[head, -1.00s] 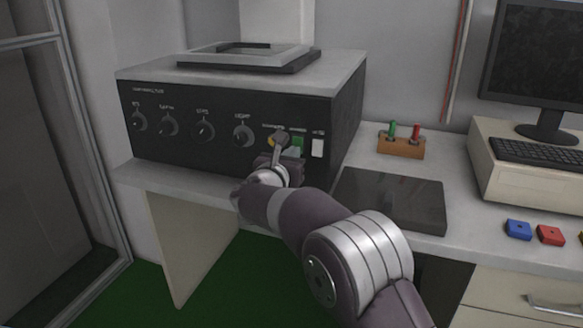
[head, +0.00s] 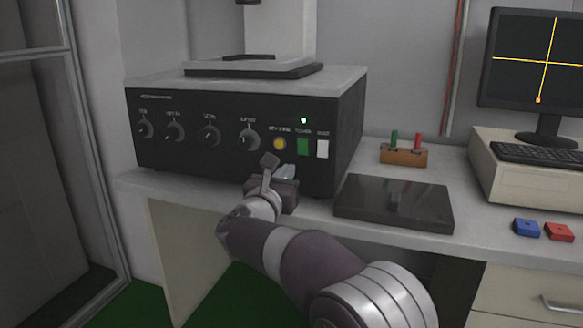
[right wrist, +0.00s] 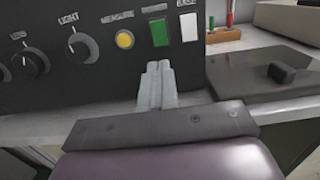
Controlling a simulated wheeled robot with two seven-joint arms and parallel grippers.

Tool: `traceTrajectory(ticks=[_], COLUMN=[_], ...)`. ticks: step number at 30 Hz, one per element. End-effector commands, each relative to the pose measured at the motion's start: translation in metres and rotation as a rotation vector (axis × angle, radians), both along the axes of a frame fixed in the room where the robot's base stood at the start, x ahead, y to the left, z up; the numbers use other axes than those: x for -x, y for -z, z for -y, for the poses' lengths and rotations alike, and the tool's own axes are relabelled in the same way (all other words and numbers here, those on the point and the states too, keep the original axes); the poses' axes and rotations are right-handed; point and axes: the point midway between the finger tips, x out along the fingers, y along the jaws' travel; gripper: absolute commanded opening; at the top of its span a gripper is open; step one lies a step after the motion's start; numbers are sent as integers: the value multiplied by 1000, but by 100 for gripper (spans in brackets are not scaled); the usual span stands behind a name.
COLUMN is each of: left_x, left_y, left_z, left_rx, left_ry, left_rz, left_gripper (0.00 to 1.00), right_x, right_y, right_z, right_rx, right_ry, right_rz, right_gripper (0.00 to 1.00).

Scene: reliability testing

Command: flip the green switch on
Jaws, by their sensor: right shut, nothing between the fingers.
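The green switch (head: 302,147) is on the front panel of the black machine (head: 215,170), between a round yellow button (head: 280,144) and a white switch (head: 322,149). A small green light (head: 304,120) glows above it. The green switch also shows in the right wrist view (right wrist: 158,31). My right gripper (head: 288,171) is shut and empty, below the green switch and apart from it. Its closed fingers (right wrist: 158,70) show in the right wrist view, pointing toward the panel. My left gripper is not in view.
Several knobs (head: 209,136) line the panel's left. A dark flat box (head: 394,203) lies on the desk right of the machine. Behind it is a wooden block (head: 404,155) with green and red handles. A monitor (head: 533,60) shows yellow crossed lines. Blue (head: 526,227) and red (head: 559,232) blocks lie at right.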

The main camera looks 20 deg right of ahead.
Motion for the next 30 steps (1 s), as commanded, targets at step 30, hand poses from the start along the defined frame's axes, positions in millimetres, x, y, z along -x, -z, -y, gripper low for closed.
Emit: traceTrajectory(ticks=[30], left_x=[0], left_y=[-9], left_z=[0], left_rx=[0], left_ry=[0], left_rz=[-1], left_gripper=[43], right_x=[33], right_y=[77], right_z=[-120], right_rx=[1006], right_ry=[-509], right_rz=[-557], right_gripper=[0])
